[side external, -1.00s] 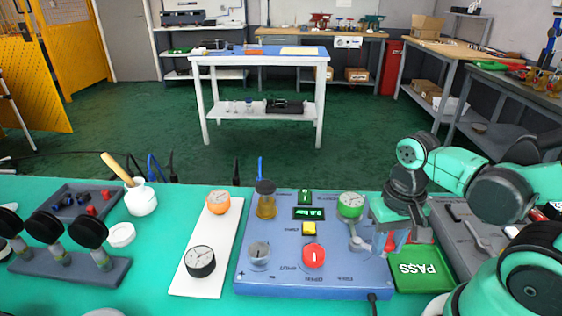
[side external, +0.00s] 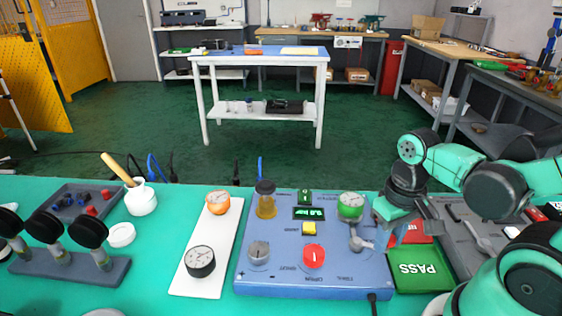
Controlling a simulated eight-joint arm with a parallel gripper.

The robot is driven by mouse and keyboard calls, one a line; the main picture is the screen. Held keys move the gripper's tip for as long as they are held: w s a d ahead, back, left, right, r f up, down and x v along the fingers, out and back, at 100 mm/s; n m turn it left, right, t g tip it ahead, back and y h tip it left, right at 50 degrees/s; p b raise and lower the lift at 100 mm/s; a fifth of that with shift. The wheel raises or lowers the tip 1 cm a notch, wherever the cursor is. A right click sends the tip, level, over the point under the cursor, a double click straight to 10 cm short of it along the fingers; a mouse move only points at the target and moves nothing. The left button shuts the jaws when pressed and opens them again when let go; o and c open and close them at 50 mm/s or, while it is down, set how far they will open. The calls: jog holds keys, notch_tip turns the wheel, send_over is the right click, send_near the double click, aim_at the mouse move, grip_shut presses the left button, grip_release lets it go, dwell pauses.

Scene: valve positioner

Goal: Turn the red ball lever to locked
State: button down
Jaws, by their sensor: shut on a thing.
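The blue valve positioner panel (side external: 280,282) lies on the green table. A grey lever (side external: 361,242) sits at its right side, below the green gauge, and points right toward my gripper (side external: 387,232). A bit of red at the lever's right end is partly hidden by my gripper, so the ball is hard to make out. My gripper is low at the panel's right edge, shut on the red ball lever; the contact is small and partly covered. A large red knob (side external: 314,256) is on the panel's front. The small display (side external: 309,213) shows green digits.
A green PASS tray (side external: 419,269) is right of the panel, with a red tray (side external: 415,236) behind it. A grey tool tray (side external: 462,232) lies further right. A white plate with gauges (side external: 190,280) is left of the panel. A black cable leaves the panel's front.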

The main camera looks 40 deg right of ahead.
jog(key=c, duration=0.6)
grip_release()
jog(key=shift+r, duration=0.1)
jog(key=shift+r, duration=2.7)
jog(key=shift+w, duration=0.1)
jog(key=w+a+r+n+t, duration=0.2)
jog(key=w+a+n+t, duration=0.1)
jog(key=w+t, duration=0.4)
jog(key=shift+w+a+r+n, duration=0.2)
jog(key=shift+w+a+n, duration=0.2)
jog(key=shift+w, duration=0.6)
